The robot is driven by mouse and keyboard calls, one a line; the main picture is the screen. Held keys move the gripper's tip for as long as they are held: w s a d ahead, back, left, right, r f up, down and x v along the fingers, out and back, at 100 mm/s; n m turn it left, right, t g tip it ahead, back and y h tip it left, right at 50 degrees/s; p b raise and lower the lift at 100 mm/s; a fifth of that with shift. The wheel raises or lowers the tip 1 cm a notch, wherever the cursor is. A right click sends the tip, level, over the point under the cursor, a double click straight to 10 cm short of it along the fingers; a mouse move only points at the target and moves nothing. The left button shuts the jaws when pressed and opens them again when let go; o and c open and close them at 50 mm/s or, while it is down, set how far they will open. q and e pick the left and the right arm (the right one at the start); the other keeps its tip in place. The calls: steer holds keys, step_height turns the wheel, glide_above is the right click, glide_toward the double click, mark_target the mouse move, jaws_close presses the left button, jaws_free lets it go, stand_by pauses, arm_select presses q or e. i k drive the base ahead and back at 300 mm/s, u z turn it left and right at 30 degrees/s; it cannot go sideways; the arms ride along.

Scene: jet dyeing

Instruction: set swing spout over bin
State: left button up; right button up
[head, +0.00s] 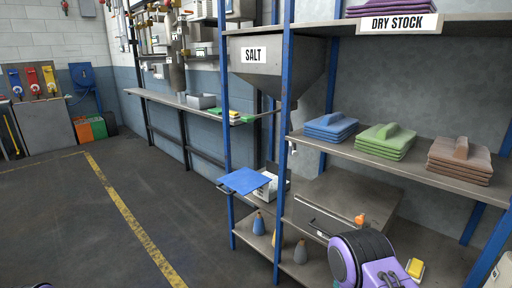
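A grey hopper (300,66) labelled SALT hangs in the blue-post rack at upper centre. It tapers downward, and its lower end is partly behind a blue post. I cannot make out a swing spout on it. No container is clearly marked as the bin. A white box (266,188) with dark markings stands below the hopper, beside a flat blue panel (243,180). My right arm shows at the bottom right, in front of the lower shelf, but its gripper fingers cannot be seen. Only a sliver of my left arm shows at the bottom left edge.
The rack holds folded blue (331,126), green (385,141) and brown (460,160) stacks. A grey drawer unit (350,205) sits below, with small cones (259,223) on the bottom shelf. A wall ledge (175,101) runs behind. The floor (75,220) at left is clear, with a yellow line.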

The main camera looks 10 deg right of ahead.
mark_target(292, 146)
steer(key=z, duration=0.15)
steer(key=i, duration=1.05)
steer(key=z, duration=0.85)
steer(key=k, duration=0.3)
steer(key=z, duration=0.85)
